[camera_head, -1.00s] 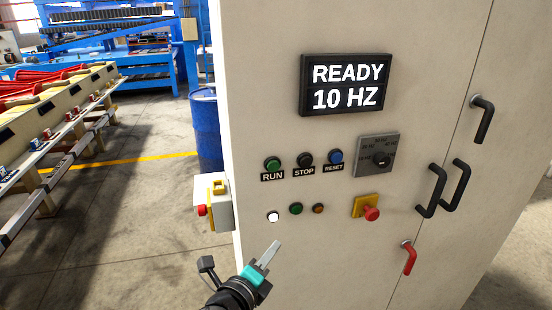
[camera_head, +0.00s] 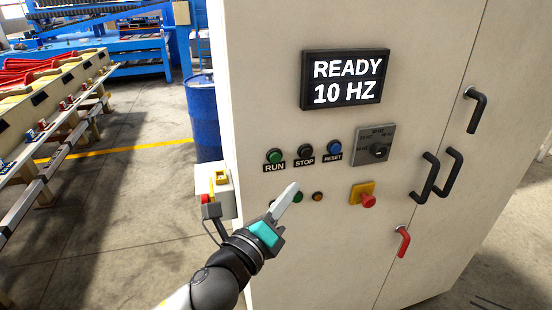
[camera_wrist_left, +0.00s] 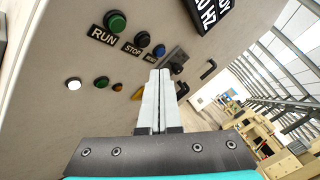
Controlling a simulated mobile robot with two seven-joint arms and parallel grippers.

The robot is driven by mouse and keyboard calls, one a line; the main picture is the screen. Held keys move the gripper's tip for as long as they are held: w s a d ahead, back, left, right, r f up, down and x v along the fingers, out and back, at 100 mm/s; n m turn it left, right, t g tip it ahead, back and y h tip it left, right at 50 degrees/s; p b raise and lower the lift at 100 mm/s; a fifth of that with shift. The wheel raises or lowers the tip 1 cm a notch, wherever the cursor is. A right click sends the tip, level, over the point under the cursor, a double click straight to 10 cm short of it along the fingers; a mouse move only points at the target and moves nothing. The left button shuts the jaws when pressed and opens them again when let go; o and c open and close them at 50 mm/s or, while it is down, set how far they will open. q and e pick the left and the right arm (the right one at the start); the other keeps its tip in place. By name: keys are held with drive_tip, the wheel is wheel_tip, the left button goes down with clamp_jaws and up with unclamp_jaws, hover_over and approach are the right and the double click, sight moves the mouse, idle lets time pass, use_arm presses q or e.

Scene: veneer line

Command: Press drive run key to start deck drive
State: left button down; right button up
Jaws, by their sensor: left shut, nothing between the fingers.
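The green RUN key (camera_head: 274,156) is on the beige cabinet front, above its RUN label. It also shows in the left wrist view (camera_wrist_left: 115,22), up and left of my fingers. The black STOP key (camera_head: 305,151) and blue RESET key (camera_head: 335,147) are to its right. The display (camera_head: 345,78) above reads READY 10 HZ. My left gripper (camera_head: 293,188) is shut and empty, its fingertips below and slightly right of the RUN key, in front of the indicator lamps. In the left wrist view the shut fingers (camera_wrist_left: 156,75) point toward the cabinet. My right gripper is not in view.
A rotary dial (camera_head: 379,150) and a red emergency button (camera_head: 368,200) are to the right. Black door handles (camera_head: 427,178) and a red handle (camera_head: 403,241) stick out. A yellow-and-grey box (camera_head: 219,185) is on the cabinet's left side. A blue barrel (camera_head: 203,120) stands behind.

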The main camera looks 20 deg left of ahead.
sight(275, 158)
use_arm(q)
drive_tip(key=shift+w+a+b, duration=0.1)
drive_tip(key=shift+w+a, duration=0.7)
drive_tip(key=shift+w, duration=0.4)
drive_tip(key=shift+w+a+b, duration=0.1)
drive_tip(key=shift+w+a, duration=0.7)
drive_tip(key=shift+w, duration=0.35)
drive_tip(key=shift+w+a+b, duration=0.1)
drive_tip(key=shift+w+a, duration=0.7)
drive_tip(key=shift+w, duration=0.4)
drive_tip(key=shift+w, duration=0.1)
drive_tip(key=shift+w+a, duration=0.2)
drive_tip(key=shift+w, duration=0.05)
drive_tip(key=shift+w+a, duration=0.25)
drive_tip(key=shift+w, duration=0.1)
drive_tip(key=shift+s, duration=0.1)
drive_tip(key=shift+s+d+p, duration=0.35)
drive_tip(key=shift+s+d, duration=0.1)
drive_tip(key=shift+s, duration=0.2)
